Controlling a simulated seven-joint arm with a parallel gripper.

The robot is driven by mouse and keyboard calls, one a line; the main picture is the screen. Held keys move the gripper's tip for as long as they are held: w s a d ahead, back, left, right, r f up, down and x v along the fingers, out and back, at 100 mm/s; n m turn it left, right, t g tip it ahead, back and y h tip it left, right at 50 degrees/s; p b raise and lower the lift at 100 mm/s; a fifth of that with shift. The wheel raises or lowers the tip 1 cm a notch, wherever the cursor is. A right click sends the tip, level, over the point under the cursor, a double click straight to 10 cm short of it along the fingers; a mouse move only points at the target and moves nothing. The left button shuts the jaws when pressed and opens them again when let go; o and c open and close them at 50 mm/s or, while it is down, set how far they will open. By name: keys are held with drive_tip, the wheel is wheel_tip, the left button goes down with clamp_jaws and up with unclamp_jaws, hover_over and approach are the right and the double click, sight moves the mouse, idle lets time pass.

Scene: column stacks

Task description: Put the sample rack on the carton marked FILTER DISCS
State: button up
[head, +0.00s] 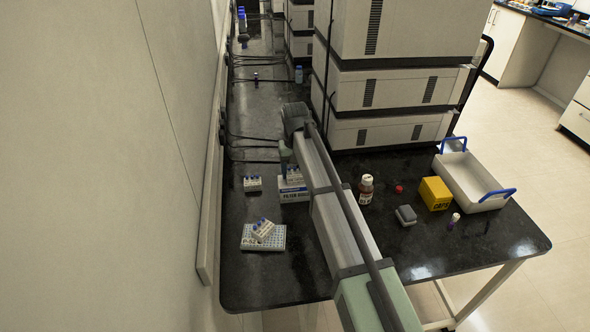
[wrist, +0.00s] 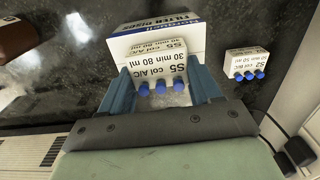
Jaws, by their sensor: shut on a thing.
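My gripper (wrist: 162,78) is shut on a white sample rack (wrist: 158,72) marked S5, with blue-capped vials, and one blue finger lies on each side of it. In the head view the rack (head: 294,175) shows at the top of the white and blue carton (head: 294,194) marked FILTER DISCS, partly behind my arm. In the wrist view the carton (wrist: 155,40) lies beneath and beyond the rack. I cannot tell whether the rack touches the carton's top. My gripper (head: 286,160) is small and partly hidden in the head view.
A rack marked S2 (wrist: 245,64) stands beside the carton. A brown bottle (head: 366,190), a yellow box (head: 435,193) and a white tray (head: 474,185) are to the right. Stacked instruments (head: 388,88) stand behind.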

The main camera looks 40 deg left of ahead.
sight(295, 168)
drive_tip(key=o, duration=1.1)
drive_tip(key=shift+c, duration=0.2)
wheel_tip(295, 168, up, 12)
drive_tip(key=shift+r, duration=0.1)
